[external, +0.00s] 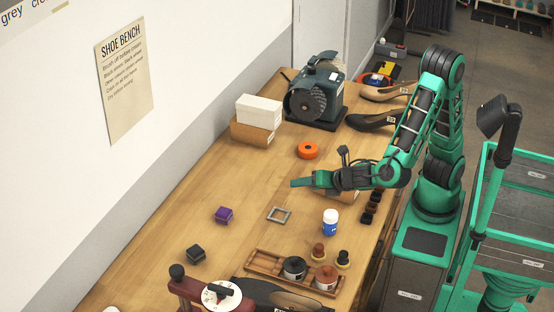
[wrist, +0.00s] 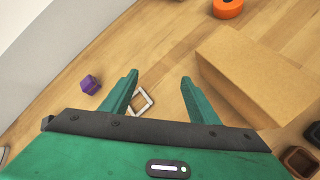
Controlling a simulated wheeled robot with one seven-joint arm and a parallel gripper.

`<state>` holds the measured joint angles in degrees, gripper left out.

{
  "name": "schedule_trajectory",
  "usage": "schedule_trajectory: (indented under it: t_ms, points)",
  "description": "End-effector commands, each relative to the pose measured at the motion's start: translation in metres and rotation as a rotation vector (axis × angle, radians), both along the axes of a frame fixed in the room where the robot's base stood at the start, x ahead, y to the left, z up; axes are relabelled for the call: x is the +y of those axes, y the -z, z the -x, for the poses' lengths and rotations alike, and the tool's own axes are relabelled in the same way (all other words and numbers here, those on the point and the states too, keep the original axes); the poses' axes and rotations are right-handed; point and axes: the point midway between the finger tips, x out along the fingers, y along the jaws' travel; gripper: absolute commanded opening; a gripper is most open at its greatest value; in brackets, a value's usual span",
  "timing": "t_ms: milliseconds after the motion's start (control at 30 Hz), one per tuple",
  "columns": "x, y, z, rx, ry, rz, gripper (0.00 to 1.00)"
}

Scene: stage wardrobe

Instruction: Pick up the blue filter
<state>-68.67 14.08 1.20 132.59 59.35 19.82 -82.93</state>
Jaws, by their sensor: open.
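No plainly blue filter shows in either view. A thin grey square frame (external: 279,215) lies flat on the wooden bench, with bare wood showing through its middle; I cannot tell whether it is the filter. It also shows in the wrist view (wrist: 149,100), partly behind the left finger. My gripper (external: 300,183) is open over the bench, behind the frame in the external view, and it shows in the wrist view (wrist: 159,78) with nothing between its fingers.
A cardboard box (wrist: 262,72) lies close right of my fingers. A purple cube (external: 223,215), a black cube (external: 196,253) and an orange roll (external: 308,150) sit apart. A wooden tray (external: 262,262) holds tins. Bare wood surrounds the frame.

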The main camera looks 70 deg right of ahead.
Motion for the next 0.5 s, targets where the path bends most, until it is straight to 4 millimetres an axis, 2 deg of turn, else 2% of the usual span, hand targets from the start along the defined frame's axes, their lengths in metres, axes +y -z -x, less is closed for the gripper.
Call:
schedule_trajectory:
  t_ms: [33, 100, 200, 500]
  points:
    - [0.013, 0.012, 0.015, 0.0, -0.07, 0.068, 0.55]
    - [0.026, 0.024, 0.032, -0.009, -0.157, 0.158, 0.55]
    - [0.04, 0.036, 0.054, -0.028, -0.268, 0.267, 0.55]
    - [0.066, 0.056, 0.099, -0.09, -0.499, 0.498, 0.55]
